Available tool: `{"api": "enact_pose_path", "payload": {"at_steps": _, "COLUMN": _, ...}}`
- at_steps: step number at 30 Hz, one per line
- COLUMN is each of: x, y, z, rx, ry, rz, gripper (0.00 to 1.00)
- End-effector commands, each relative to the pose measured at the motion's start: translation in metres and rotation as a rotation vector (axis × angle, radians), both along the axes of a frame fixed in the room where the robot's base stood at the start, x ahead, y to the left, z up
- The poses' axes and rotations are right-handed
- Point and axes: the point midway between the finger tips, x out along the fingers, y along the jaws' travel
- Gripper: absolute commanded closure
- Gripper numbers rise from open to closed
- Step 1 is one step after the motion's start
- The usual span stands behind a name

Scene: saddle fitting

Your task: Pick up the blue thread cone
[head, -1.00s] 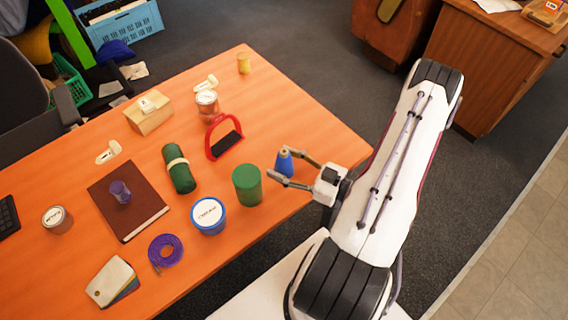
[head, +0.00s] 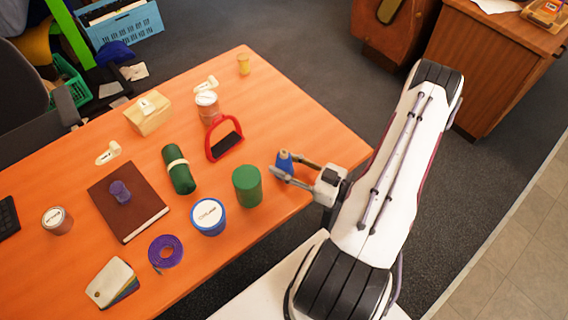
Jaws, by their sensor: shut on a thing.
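The blue thread cone (head: 284,162) is near the right part of the orange table, to the right of the green cylinder. Its narrow tan tip points up. My gripper (head: 285,170) reaches in from the right and is shut on the cone, with a finger on either side. The cone looks upright. I cannot tell from this view whether its base touches the table.
A green cylinder (head: 247,186) stands close left of my gripper, with a blue-rimmed tin (head: 208,217) beyond it. A red stirrup-shaped piece (head: 223,138) stands behind. The orange table (head: 300,110) is bare toward the back right.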

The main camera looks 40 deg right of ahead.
Motion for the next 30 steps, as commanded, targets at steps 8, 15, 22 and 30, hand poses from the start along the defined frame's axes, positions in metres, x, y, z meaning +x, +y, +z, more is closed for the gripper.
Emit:
{"api": "enact_pose_path", "payload": {"at_steps": 8, "x": 0.000, "y": 0.000, "z": 0.011, "rx": -0.001, "ry": 0.000, "rz": 0.000, "gripper": 0.90}}
{"api": "enact_pose_path", "payload": {"at_steps": 15, "x": 0.000, "y": 0.000, "z": 0.032, "rx": -0.001, "ry": -0.002, "rz": 0.000, "gripper": 0.90}}
{"api": "enact_pose_path", "payload": {"at_steps": 22, "x": 0.000, "y": -0.001, "z": 0.058, "rx": -0.003, "ry": -0.001, "rz": 0.000, "gripper": 0.90}}
{"api": "enact_pose_path", "payload": {"at_steps": 30, "x": 0.000, "y": 0.000, "z": 0.084, "rx": -0.001, "ry": -0.002, "rz": 0.000, "gripper": 0.90}}
